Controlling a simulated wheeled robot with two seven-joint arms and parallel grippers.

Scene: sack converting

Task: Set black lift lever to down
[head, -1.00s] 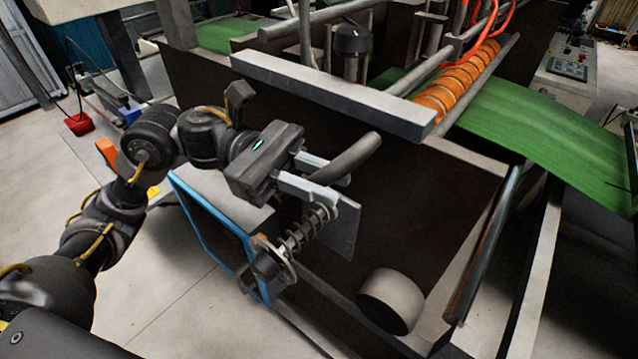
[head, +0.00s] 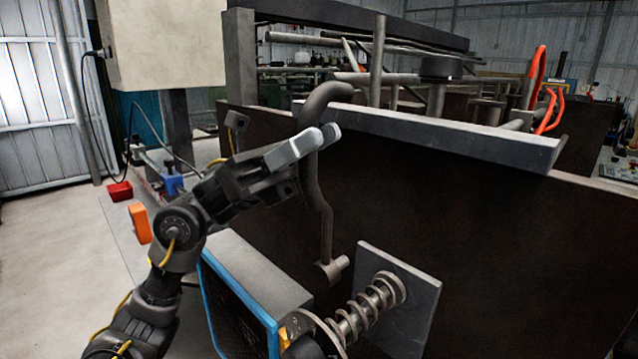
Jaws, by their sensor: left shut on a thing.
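The black lift lever (head: 325,225) is a dark, bent rod on the side of the dark machine panel. It rises from a small pivot (head: 333,270) low on the panel, and its curved top end bends to the right above the panel's upper edge. My left gripper (head: 316,143) comes in from the left and is shut on the lever a little below the curved top. The pale fingers hide a short piece of the rod. My right gripper is out of view.
A square plate with a spring-loaded shaft (head: 365,308) sticks out low, right of the lever's pivot. A blue-edged box (head: 262,275) stands below my left arm. A grey rail (head: 440,135) runs along the panel's top. Open floor lies at the left.

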